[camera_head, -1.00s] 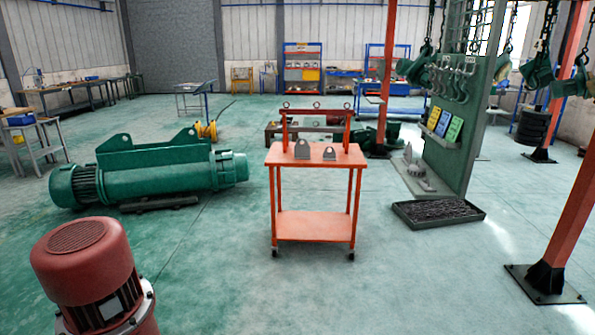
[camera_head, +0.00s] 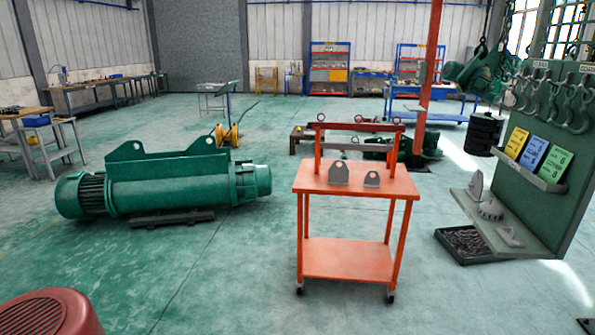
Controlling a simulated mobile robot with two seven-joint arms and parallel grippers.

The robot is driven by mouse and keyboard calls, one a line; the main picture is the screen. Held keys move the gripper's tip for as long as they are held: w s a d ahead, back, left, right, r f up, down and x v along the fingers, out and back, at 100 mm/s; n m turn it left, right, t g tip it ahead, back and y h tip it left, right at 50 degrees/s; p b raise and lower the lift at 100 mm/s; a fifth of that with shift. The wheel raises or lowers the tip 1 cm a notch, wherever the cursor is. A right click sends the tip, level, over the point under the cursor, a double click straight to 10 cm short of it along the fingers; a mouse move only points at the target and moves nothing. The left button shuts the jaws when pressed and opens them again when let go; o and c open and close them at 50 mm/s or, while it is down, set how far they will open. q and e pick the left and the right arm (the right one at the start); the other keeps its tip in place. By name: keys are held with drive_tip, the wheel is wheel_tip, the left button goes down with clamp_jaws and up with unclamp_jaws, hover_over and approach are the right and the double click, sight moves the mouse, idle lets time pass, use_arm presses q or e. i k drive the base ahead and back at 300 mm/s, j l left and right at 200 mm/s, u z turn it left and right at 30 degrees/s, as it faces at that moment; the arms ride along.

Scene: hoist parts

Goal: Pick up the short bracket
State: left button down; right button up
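Two grey brackets stand upright on the top of an orange cart (camera_head: 355,185) in the camera_head view. The taller bracket (camera_head: 339,174) is on the left. The short bracket (camera_head: 372,179) is on the right, with a small gap between them. Each appears to have a hole near its top. The cart is some distance ahead of me, right of the middle. Neither of my grippers is in view.
A large green hoist (camera_head: 165,184) lies on the floor to the left. A red motor (camera_head: 48,314) is at the bottom left. A green hook panel (camera_head: 556,150) with a black tray (camera_head: 465,243) stands at the right. The floor before the cart is clear.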

sight(369, 181)
drive_tip(key=i, duration=1.3)
drive_tip(key=i+j+z, duration=0.1)
drive_tip(key=i+z, duration=0.15)
drive_tip(key=i, duration=0.3)
drive_tip(key=i+j+z, duration=0.3)
drive_tip(key=i, duration=0.25)
drive_tip(key=i+l, duration=0.05)
drive_tip(key=l, duration=0.05)
